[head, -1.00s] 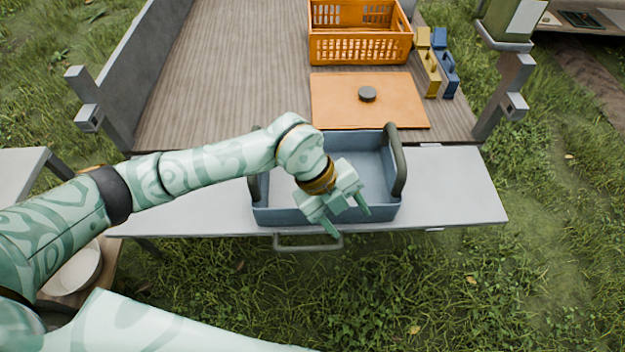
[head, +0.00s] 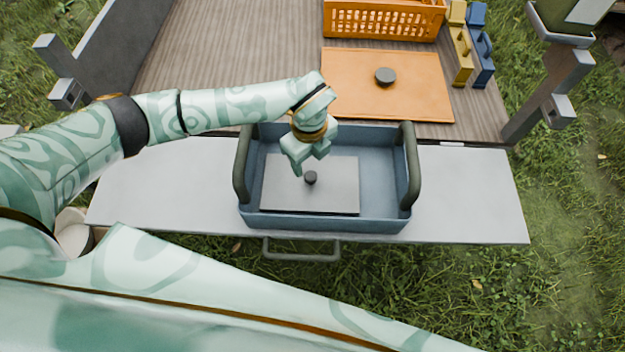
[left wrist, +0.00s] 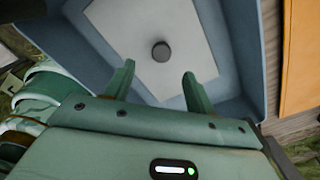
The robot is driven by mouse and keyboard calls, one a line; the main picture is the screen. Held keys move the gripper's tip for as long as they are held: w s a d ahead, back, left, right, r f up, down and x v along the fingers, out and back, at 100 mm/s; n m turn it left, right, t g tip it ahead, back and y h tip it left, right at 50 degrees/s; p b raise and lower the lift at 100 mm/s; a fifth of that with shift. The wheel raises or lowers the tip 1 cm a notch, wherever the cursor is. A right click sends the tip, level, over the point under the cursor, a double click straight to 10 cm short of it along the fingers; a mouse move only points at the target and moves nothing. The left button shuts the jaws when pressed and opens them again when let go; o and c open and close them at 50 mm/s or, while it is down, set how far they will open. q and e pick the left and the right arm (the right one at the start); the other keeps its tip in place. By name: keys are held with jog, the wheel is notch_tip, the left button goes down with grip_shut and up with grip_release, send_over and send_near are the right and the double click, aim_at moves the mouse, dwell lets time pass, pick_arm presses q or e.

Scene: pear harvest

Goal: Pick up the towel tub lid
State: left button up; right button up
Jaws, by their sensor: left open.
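A flat pale grey lid (head: 335,190) with a small dark knob (head: 311,178) lies inside a blue-grey tub (head: 385,224) with two dark handles. In the left wrist view the lid (left wrist: 125,30) and its round knob (left wrist: 161,51) show just beyond the fingertips. My left gripper (head: 309,166) is open and empty, above the lid's back-left part and close to the knob. In the wrist view the knob lies in line with the gap between the fingers (left wrist: 159,70), not between them. My right gripper is not in view.
The tub stands on a light grey tailgate (head: 470,190). Behind it, an orange board (head: 350,85) with a dark knob lies on the wooden bed (head: 230,50). An orange crate (head: 380,25) and yellow (head: 461,55) and blue (head: 484,60) items stand farther back. The tailgate is clear beside the tub.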

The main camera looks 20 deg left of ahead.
aim_at(311, 175)
pick_arm(q)
notch_tip(311, 175, down, 2)
jog(key=shift+f, duration=0.1)
jog(key=shift+f+b, duration=0.4)
jog(key=shift+f, duration=0.1)
notch_tip(311, 175, down, 5)
jog(key=b, duration=0.3)
jog(key=shift+w+f, duration=0.1)
jog(key=shift+f, duration=0.05)
jog(key=shift+r, duration=0.2)
jog(key=c, duration=1.1)
